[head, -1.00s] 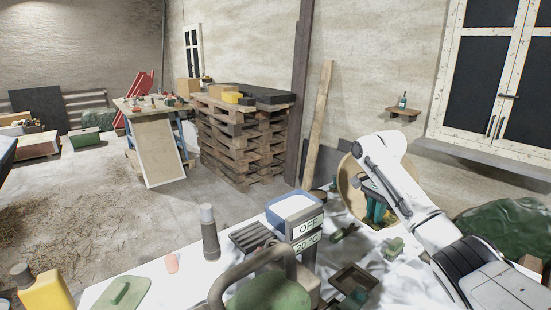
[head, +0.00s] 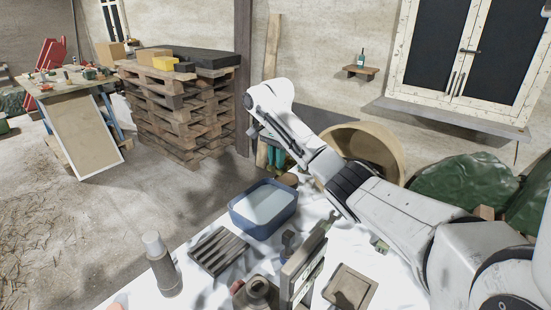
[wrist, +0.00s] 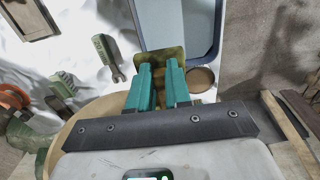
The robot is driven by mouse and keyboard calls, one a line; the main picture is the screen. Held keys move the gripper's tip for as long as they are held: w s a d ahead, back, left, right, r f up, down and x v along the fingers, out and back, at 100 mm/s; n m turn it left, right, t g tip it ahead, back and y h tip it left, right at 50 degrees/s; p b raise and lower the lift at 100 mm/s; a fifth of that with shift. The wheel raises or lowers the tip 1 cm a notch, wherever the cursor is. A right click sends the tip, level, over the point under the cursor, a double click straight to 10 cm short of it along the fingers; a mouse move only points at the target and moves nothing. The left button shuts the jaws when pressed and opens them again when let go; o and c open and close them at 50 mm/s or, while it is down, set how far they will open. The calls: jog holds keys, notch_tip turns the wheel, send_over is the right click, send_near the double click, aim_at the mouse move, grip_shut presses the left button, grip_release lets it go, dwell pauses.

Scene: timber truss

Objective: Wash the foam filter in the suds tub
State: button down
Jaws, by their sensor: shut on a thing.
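The suds tub (head: 244,222) is a blue rectangular basin filled with pale, whitish liquid, standing near the table's far edge in the head view. Its rim also shows at the top of the wrist view (wrist: 217,42). My gripper (wrist: 160,76) has teal fingers shut on a flat olive-brown piece, which looks like the foam filter (wrist: 168,54). The piece appears beside or over the tub's near end in the wrist view; I cannot tell its height. In the head view my gripper (head: 275,156) is beyond the tub, and the filter is not clearly visible there.
A large round tan container (head: 365,145) is behind my arm. A green-handled tool (wrist: 106,55) lies left in the wrist view.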

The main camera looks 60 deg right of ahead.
jog(key=shift+s+f+b, duration=0.1)
jog(key=shift+f+b, duration=0.3)
jog(key=shift+f, duration=1.2)
jog(key=shift+f+b, duration=5.4)
jog(key=shift+f, duration=2.75)
